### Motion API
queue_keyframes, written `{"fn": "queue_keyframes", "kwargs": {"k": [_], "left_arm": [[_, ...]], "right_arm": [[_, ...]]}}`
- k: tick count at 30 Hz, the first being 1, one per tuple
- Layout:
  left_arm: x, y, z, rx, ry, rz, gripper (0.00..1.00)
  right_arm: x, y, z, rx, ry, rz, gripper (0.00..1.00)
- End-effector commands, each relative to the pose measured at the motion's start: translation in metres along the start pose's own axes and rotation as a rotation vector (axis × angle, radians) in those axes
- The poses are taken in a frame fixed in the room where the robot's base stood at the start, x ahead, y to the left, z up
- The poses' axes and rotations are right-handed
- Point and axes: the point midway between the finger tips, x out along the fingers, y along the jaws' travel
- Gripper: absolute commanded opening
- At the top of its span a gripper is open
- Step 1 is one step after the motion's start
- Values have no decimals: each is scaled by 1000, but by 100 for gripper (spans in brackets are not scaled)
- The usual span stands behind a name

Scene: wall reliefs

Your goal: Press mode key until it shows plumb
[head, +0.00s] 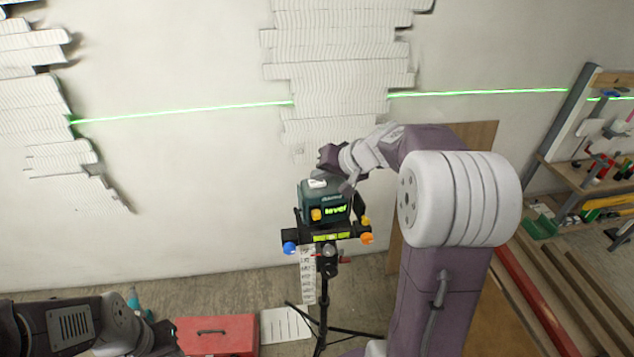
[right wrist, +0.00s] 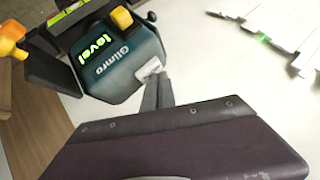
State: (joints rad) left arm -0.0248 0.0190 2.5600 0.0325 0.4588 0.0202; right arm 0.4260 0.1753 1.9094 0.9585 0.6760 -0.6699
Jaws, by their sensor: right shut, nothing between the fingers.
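The dark teal laser level (head: 313,202) stands on a tripod (head: 323,290) in front of the wall. Its green display (head: 335,210) reads "level"; the same word shows in the right wrist view (right wrist: 91,46). A yellow-orange knob or key (head: 316,215) sits beside the display and also shows in the right wrist view (right wrist: 122,18). A small white patch (head: 317,183) is on top; I cannot tell which part is the mode key. My right gripper (head: 348,186) is shut and empty, close to the housing's upper right; contact is unclear. My left gripper (head: 166,336) is partly visible at lower left, jaws unclear.
A blue knob (head: 290,248) and an orange knob (head: 366,238) flank the mount. A red toolbox (head: 217,340) lies on the floor. A tool shelf (head: 590,175) stands right.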

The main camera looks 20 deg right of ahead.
Motion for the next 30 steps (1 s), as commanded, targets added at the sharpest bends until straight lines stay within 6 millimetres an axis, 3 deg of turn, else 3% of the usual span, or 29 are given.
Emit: {"fn": "queue_keyframes", "kwargs": {"k": [16,30], "left_arm": [[7,0,1,0,0,0,36],[0,0,0,0,0,0,36]], "right_arm": [[4,3,3,0,-1,0,0],[-3,-2,-2,-1,-1,0,0]]}}
